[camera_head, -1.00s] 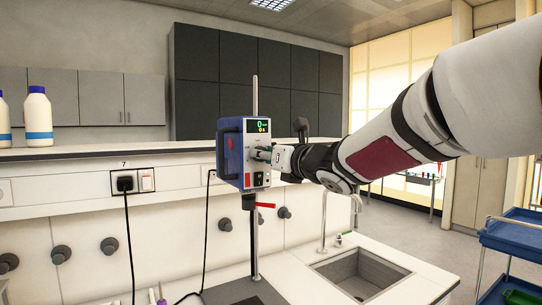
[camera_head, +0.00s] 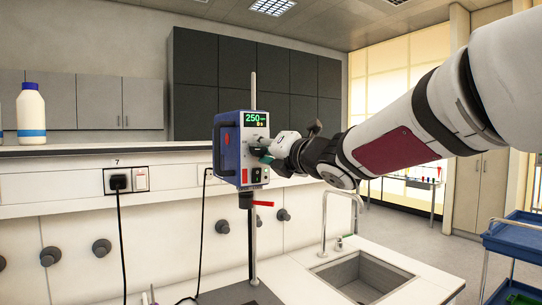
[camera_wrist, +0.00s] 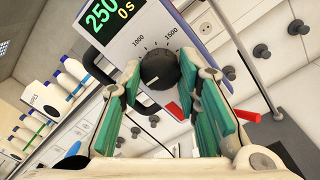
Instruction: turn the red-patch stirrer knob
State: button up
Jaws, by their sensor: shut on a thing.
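My gripper is shut on the knob, one finger at each side.
A white bottle with a blue band (camera_head: 31,112) stands on the ledge at left. A sink (camera_head: 362,272) lies below right. Cables hang from wall sockets (camera_head: 126,180). Several bottles (camera_wrist: 50,97) show at left in the wrist view.

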jog(key=m, duration=0.4)
jog(key=shift+f, duration=0.1)
jog(key=m, duration=0.3)
jog(key=shift+m, duration=0.3)
jog(key=m, duration=0.3)
jog(key=m+p, duration=0.1)
jog(key=m, duration=0.2)
jog(key=shift+m+t+h, duration=0.3)
jog(key=shift+m, duration=0.1)
jog(key=m+p, duration=0.2)
jog(key=m, duration=0.3)
jog(key=shift+m, duration=0.3)
jog(key=shift+f+m+p, duration=0.1)
jog(key=shift+m+p, duration=0.8)
jog(key=shift+m, duration=1)
jog(key=o, duration=1.2)
